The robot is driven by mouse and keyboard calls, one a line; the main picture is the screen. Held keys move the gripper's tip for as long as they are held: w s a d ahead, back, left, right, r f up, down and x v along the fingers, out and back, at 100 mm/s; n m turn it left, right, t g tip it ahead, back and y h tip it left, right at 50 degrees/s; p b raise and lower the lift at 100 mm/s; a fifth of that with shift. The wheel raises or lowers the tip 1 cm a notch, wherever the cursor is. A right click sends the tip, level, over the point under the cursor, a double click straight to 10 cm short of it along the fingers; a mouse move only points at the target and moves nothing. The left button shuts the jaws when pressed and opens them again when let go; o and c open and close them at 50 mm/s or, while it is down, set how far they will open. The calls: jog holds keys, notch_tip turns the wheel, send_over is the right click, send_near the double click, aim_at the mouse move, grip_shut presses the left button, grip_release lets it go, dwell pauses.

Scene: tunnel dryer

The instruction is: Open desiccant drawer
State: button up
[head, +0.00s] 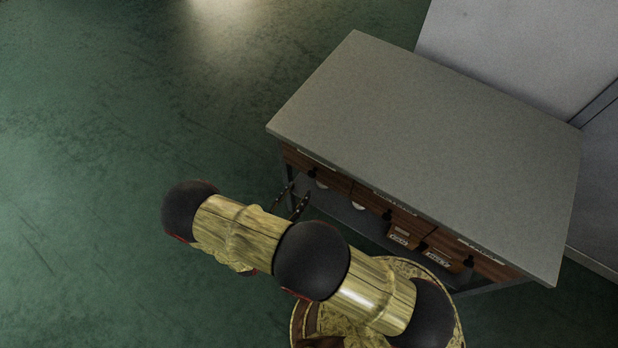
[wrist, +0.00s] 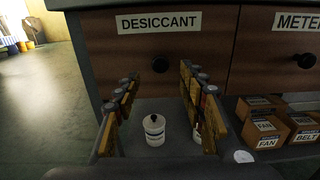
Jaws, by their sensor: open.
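The desiccant drawer (wrist: 140,45) has a brown wood front, a white "DESICCANT" label (wrist: 159,22) and a dark round knob (wrist: 160,63). Its front looks flush with the drawer beside it. In the head view it is the leftmost drawer (head: 323,175) under the grey worktop. My gripper (wrist: 159,78) is open, its fingers pointing at the drawer front. The knob appears in the gap between the fingertips, nearer the right one; I cannot tell how far beyond them it lies. In the head view my gripper (head: 291,204) is by the bench's left front, partly hidden by my arm.
Right of it is a "METER..." drawer (wrist: 275,65) with its own knob. On the shelf below stand a white lidded jar (wrist: 154,131), another partly hidden jar, and labelled boxes (wrist: 265,132). The worktop (head: 430,140) is bare. Green floor (head: 120,130) left of the bench is clear.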

aim_at(310, 175)
jog(key=b+x, duration=0.1)
jog(key=x, duration=0.6)
jog(key=shift+w+d+b, duration=0.15)
jog(key=shift+w+b, duration=0.1)
jog(key=shift+b, duration=0.15)
jog(key=c, duration=0.3)
grip_shut()
